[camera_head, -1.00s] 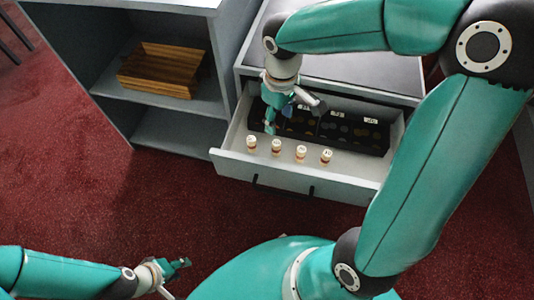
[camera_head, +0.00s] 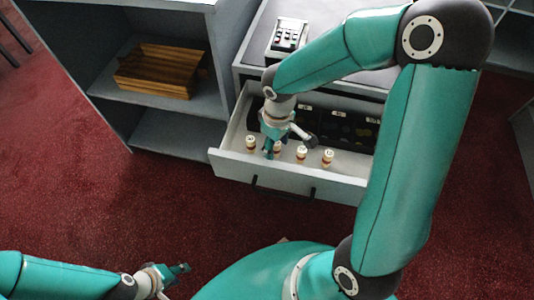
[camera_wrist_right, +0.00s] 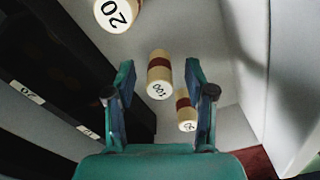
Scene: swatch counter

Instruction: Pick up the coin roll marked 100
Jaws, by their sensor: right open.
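In the right wrist view, the coin roll marked 100 (camera_wrist_right: 158,78), cream with a dark red band, stands ahead between the two spread fingers of my right gripper (camera_wrist_right: 160,88). The fingers are open and hold nothing. In the head view, my right gripper (camera_head: 289,146) is low over the row of rolls in the open drawer. The roll marked 100 appears to be the second from the left (camera_head: 278,148), partly hidden by a finger. My left gripper (camera_head: 174,279) is open and empty over the carpet at the lower left.
A roll marked 20 (camera_wrist_right: 118,12) and a smaller-looking roll (camera_wrist_right: 186,110) stand on either side. The drawer (camera_head: 230,165) has a dark coin tray (camera_head: 345,130) at its back. A card terminal (camera_head: 288,36) sits on the counter. A wooden tray (camera_head: 155,72) lies on a shelf.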

